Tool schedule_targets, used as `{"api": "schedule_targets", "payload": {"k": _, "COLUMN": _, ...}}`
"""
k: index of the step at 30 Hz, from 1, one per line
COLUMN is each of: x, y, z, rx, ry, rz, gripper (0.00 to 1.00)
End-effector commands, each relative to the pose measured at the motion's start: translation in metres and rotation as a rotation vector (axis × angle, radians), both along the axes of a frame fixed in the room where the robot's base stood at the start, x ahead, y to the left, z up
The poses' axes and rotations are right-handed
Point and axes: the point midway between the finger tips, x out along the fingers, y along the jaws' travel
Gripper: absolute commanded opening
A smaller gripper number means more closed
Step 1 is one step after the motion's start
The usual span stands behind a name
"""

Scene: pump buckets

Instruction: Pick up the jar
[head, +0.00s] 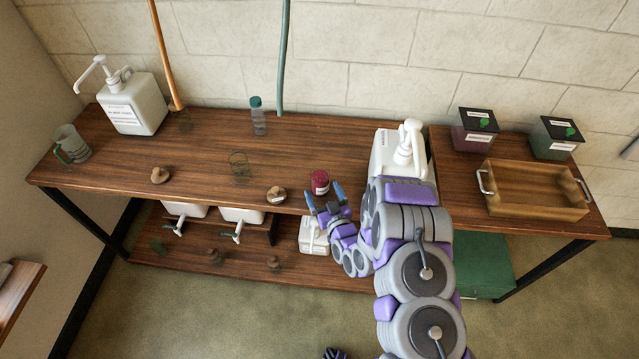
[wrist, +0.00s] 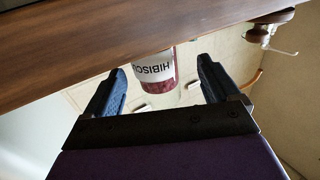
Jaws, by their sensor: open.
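A small jar (head: 320,181) with dark red contents stands near the front edge of the wooden table (head: 205,160). My gripper (head: 325,197) is open at the table's front edge, just in front of the jar. In the wrist view the blue fingers (wrist: 162,76) lie on either side of the jar in the picture, with gaps on both sides. The jar appears a little beyond the fingertips, and no contact shows.
A wooden lid (head: 276,194) lies left of the jar, and a clear glass (head: 239,163) stands behind it. A white pump bucket (head: 384,155) stands to the right, partly behind my arm. A green-capped bottle (head: 258,118) is farther back. The table between is largely clear.

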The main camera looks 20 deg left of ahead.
Motion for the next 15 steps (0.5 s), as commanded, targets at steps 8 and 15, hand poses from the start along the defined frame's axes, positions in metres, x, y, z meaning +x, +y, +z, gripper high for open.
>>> {"api": "schedule_targets", "payload": {"k": 8, "x": 0.028, "y": 0.018, "z": 0.003, "rx": 0.003, "ry": -0.005, "rz": 0.000, "gripper": 0.89}}
{"api": "schedule_targets", "payload": {"k": 15, "x": 0.040, "y": 0.029, "z": 0.003, "rx": -0.001, "ry": -0.001, "rz": 0.000, "gripper": 0.89}}
